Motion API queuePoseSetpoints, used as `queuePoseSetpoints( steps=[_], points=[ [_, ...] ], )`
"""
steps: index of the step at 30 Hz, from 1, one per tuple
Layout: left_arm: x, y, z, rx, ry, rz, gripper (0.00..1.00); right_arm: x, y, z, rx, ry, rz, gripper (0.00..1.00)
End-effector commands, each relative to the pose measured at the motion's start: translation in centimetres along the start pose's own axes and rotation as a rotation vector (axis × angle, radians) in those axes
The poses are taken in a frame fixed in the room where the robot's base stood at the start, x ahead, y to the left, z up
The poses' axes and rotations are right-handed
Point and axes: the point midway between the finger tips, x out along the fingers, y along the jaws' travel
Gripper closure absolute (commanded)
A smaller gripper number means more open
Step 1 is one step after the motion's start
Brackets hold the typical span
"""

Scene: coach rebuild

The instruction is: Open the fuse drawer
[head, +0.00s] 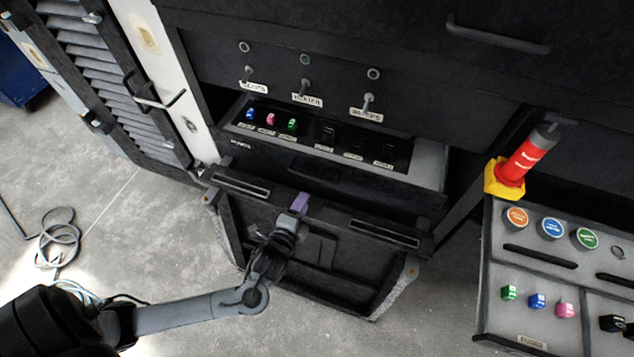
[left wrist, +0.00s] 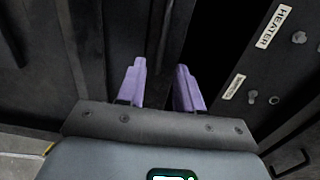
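The fuse drawer (head: 424,168) stands out below a row of switches in the dark cabinet in the head view. Its top shows a blue fuse (head: 250,114), a pink fuse (head: 270,119), a green fuse (head: 292,125) and several black sockets. A dark front with a recessed grip (head: 310,168) lies along its near side. My left gripper (head: 300,203) is just below and in front of that drawer front. In the left wrist view its purple fingers (left wrist: 160,80) are apart, with nothing visibly held between them. Whether they touch the drawer is unclear. My right gripper is not in view.
A dark lower panel (head: 345,285) stands under the drawer, behind my left arm. A louvred door (head: 95,65) is at the left. At the right, a grey tray (head: 515,278) holds caps and fuses, near a red-and-yellow tool (head: 522,160). A cable (head: 58,240) lies on the floor.

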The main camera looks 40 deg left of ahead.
Motion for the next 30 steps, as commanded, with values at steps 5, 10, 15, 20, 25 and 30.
queuePoseSetpoints(
  steps=[5, 10, 15, 20, 25, 30],
  points=[
    [1.4, 0.0, 0.0, -0.001, -0.001, -0.009, 0.65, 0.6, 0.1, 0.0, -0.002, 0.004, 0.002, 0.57],
    [3.8, 0.1, 0.0, -0.001, -0.002, -0.008, 0.65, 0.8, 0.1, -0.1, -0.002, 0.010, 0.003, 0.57],
    [6.7, 0.0, 0.0, -0.001, -0.001, -0.008, 0.65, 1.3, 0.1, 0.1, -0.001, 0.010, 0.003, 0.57],
    [8.9, 0.0, 0.0, -0.002, -0.002, -0.007, 0.65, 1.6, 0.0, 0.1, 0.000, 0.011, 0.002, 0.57],
    [10.4, 0.0, 0.0, -0.001, -0.001, -0.006, 0.65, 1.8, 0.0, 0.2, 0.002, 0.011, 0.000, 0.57],
    [10.9, 0.0, 0.0, -0.003, 0.000, -0.005, 0.65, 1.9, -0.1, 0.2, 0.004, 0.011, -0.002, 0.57]
  ],
)
